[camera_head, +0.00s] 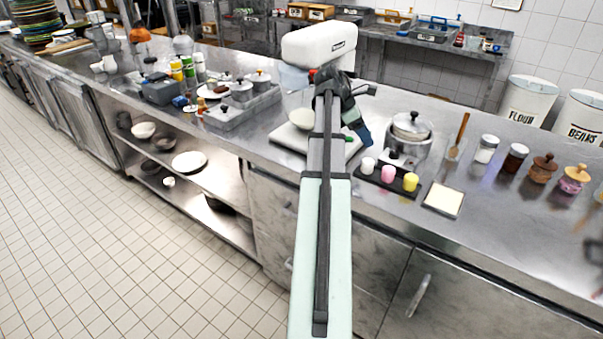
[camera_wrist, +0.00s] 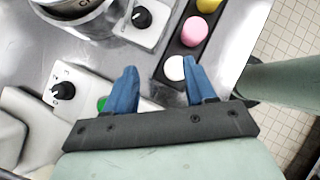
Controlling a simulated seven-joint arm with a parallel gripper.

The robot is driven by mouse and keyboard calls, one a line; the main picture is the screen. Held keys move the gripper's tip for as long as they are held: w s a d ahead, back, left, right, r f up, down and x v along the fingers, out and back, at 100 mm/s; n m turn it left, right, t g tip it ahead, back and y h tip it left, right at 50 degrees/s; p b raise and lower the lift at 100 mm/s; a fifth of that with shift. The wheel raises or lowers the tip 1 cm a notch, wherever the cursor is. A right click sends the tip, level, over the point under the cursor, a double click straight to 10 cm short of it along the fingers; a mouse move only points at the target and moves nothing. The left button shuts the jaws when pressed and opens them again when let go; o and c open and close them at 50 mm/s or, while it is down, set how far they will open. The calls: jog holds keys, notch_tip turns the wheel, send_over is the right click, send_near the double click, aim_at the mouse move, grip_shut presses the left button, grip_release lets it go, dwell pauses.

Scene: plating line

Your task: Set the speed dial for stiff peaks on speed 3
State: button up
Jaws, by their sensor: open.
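The stand mixer (camera_head: 318,45) is white, with its head up behind my arm in the head view. In the wrist view a black speed dial (camera_wrist: 63,90) sits on a pale panel at the left, with small numbers around it and a white pointer line. I cannot read its setting surely. A green button (camera_wrist: 102,104) is beside it, partly hidden by my gripper. My gripper (camera_wrist: 158,70) has blue fingers, apart and empty, to the right of this dial and not touching it. In the head view my arm hides the dial.
A second black dial (camera_wrist: 142,17) is on a unit by the steel pot (camera_head: 411,126). A dark tray (camera_head: 384,182) holds white, pink and yellow cups close to my gripper. Jars and a wooden spoon (camera_head: 460,133) stand right. A pale square tile (camera_head: 443,199) lies at the front edge.

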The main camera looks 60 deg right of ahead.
jog(key=w+a+f+n+t, duration=0.1)
jog(key=w+a+f+n, duration=0.1)
jog(key=w+a, duration=0.1)
jog(key=w+a+f+n+t+h, duration=0.1)
jog(key=w+a+f+n, duration=0.1)
jog(key=a, duration=0.3)
jog(key=w+a+f+n+t+h, duration=0.1)
jog(key=w+a+f+n, duration=0.1)
jog(key=w+a+n, duration=0.2)
jog(key=shift+w+f, duration=0.3)
jog(key=shift+w, duration=0.15)
jog(key=shift+w+a+f+n+t+y, duration=0.1)
jog(key=shift+w+a+f+n+y, duration=0.15)
jog(key=shift+a+f+n, duration=0.4)
jog(key=shift+w+a+f+n+t+y, duration=0.15)
jog(key=shift+w+a+f+n, duration=0.15)
jog(key=shift+a, duration=0.6)
jog(key=shift+w+a+f+n+t+y, duration=0.1)
jog(key=shift+w+a+f+n+y, duration=0.15)
jog(key=shift+a+f+n, duration=0.4)
jog(key=shift+a, duration=0.15)
